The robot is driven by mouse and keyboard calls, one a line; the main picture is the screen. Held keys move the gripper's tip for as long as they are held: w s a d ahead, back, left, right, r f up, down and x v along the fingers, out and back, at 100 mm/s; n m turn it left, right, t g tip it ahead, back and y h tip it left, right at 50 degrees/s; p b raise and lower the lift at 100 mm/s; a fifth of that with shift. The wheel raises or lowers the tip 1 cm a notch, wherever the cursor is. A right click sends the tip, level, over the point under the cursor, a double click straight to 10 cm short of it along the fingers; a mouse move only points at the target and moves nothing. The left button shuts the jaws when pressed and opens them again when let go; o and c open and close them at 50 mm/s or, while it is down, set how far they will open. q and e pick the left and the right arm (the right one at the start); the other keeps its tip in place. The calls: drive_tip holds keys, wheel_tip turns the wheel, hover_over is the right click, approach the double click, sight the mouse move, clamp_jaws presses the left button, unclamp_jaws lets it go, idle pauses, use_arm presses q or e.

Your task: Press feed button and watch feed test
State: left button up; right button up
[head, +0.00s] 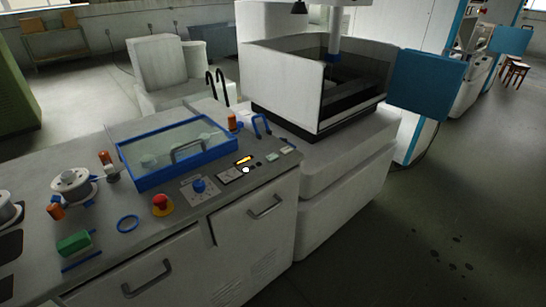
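Several controls sit on the grey counter's front right. A round white button (245,170) lies next to a small panel (230,175) with a yellow strip (243,161). A blue knob (199,185) stands on a pale plate, and a red mushroom button (161,203) on a yellow base is left of it. No readable label shows which one is the feed button. A blue-framed clear cover (180,180) lies shut behind the controls. Neither of my grippers is in view.
A white machine with an open-topped tank (285,85) stands behind right, with a blue panel (430,80).

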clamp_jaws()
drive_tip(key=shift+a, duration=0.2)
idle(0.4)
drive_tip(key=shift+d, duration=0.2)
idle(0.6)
